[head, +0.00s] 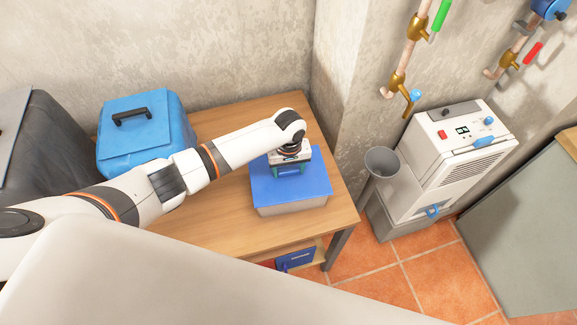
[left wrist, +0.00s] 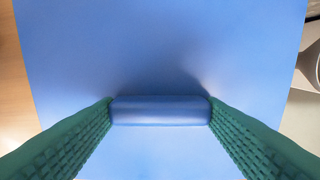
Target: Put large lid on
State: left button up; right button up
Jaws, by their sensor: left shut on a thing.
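The large lid (head: 314,187) is a flat blue panel with a raised bar handle (left wrist: 160,110), seen close in the left wrist view. In the head view it lies over the top of a pale grey box (head: 293,209) on the wooden table. I cannot tell whether it is fully seated. My left gripper (head: 289,169) points down over the lid's middle. Its green fingers are shut on the handle, one at each end, in the left wrist view (left wrist: 160,115). The hand hides part of the lid. My right gripper is not in view.
A blue case with a black handle (head: 146,136) stands at the table's back left, beside a dark grey bin (head: 45,150). The wooden table (head: 222,205) is bare between case and box. A white dehumidifier (head: 440,160) and grey funnel (head: 381,162) stand right of the table.

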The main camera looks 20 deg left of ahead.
pick_arm(q)
jog(key=o, duration=1.1)
